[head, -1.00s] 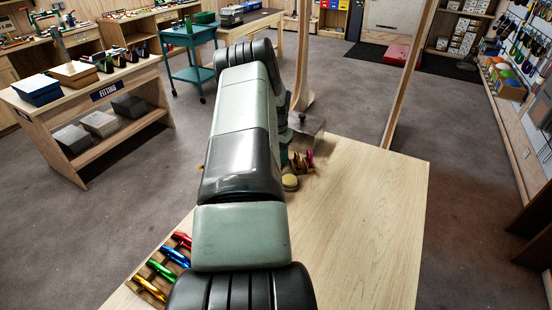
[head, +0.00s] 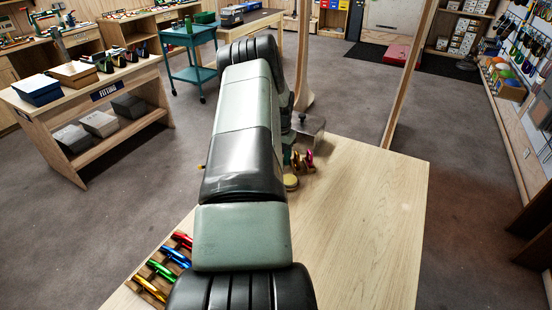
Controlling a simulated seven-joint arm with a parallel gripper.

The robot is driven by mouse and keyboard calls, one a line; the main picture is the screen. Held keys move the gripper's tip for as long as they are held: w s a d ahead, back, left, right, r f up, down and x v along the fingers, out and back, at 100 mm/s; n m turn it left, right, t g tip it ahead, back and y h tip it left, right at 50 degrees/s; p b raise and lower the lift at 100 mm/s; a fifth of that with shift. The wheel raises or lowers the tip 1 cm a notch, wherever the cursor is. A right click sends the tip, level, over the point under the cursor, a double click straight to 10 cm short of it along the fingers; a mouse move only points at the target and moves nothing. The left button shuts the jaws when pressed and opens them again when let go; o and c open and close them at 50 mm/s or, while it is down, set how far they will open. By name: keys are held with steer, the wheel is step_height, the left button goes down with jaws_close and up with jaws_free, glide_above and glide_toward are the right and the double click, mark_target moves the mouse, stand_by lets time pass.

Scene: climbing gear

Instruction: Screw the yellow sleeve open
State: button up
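A rack (head: 135,289) at the table's front left holds red (head: 183,239), blue (head: 175,257), green (head: 161,270) and yellow (head: 149,289) metal pieces that look like carabiners. Whether my gripper is open or holding something does not show.
The wooden table (head: 360,230) is clear on its right. A yellowish round piece (head: 291,183) and a magenta piece (head: 308,160) stand close to my arm's right side, near a grey metal plate (head: 308,126). A wooden post (head: 408,75) rises behind the table.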

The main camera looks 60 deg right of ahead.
steer(key=shift+r, duration=0.1)
steer(key=shift+r, duration=1.3)
steer(key=shift+w, duration=0.65)
steer(key=shift+f, duration=1.4)
